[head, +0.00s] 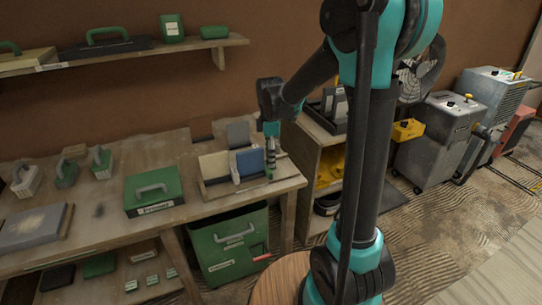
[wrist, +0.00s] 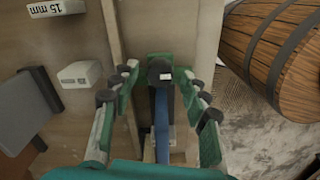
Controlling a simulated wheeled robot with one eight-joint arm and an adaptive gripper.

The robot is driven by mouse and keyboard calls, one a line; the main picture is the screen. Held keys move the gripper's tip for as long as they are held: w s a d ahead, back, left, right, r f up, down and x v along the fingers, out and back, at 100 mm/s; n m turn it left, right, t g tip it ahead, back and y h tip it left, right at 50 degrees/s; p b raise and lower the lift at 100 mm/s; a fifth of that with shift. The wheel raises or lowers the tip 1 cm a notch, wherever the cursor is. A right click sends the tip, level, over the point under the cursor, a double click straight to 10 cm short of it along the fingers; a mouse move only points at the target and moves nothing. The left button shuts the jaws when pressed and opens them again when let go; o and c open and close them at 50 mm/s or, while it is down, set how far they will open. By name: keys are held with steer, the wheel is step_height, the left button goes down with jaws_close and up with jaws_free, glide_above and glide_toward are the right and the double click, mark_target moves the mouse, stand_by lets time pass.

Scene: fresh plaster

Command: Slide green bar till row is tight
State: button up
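A row of upright pieces stands in a shallow wooden tray (head: 207,194) on the bench, with a cream block (head: 214,167) and a blue block (head: 249,163) in it. My gripper (head: 270,172) points down at the tray's right end, beside the blue block. In the wrist view my gripper (wrist: 162,125) has its fingers spread wide. Between them lie a narrow blue edge (wrist: 161,125), a dark round-ended part and a short green piece (wrist: 159,57), possibly the green bar. I cannot tell whether the fingers touch anything. The head view does not show the green bar clearly.
A green box (head: 153,190) with a handle stands left of the tray. White labelled blocks (wrist: 80,74) lie left of the fingers in the wrist view. A wooden barrel (wrist: 284,45) stands at the right, beyond the bench edge. A larger green case (head: 230,245) sits below.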

step_height(320, 180, up, 12)
stand_by(0.8)
steer(key=s+d+f+m+t, duration=0.2)
steer(key=s+d+f+m, duration=0.4)
steer(key=s+f+m, duration=0.3)
steer(key=s+d+f+m+t, duration=0.2)
steer(key=s+d+f+m, duration=0.4)
steer(key=s+f+m, duration=0.2)
steer(key=shift+s+f+m, duration=0.35)
steer(key=shift+s+m, duration=0.45)
steer(key=shift+s, duration=0.4)
